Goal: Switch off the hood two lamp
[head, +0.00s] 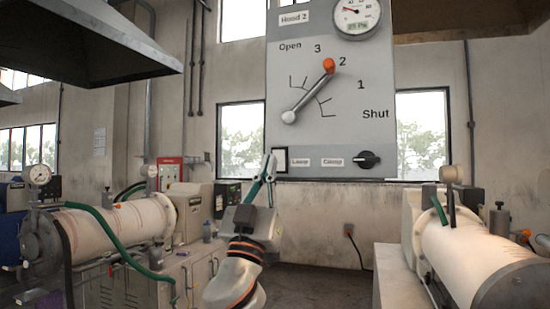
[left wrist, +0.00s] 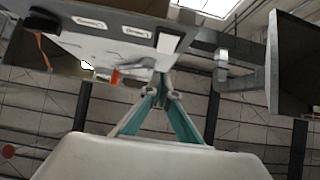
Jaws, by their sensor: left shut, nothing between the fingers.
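The grey Hood 2 panel (head: 285,85) hangs ahead of me. At its lower left corner is a white rocker switch in a dark frame (head: 281,160), beside a small label that seems to read Lamp (head: 300,162). My left gripper (head: 271,158) is shut and empty. Its green fingers point up, with the tips at the left edge of the switch. In the left wrist view the shut fingertips (left wrist: 162,78) lie just below the white switch (left wrist: 168,42). I cannot tell whether they touch it. The lamp itself is not clearly in view.
The panel also bears a lever with an orange knob (head: 328,65) near 2, a round gauge (head: 356,14) and a black rotary knob (head: 367,160). Milling drums stand at left (head: 110,230) and right (head: 470,250). A dark hood (head: 85,40) overhangs the upper left.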

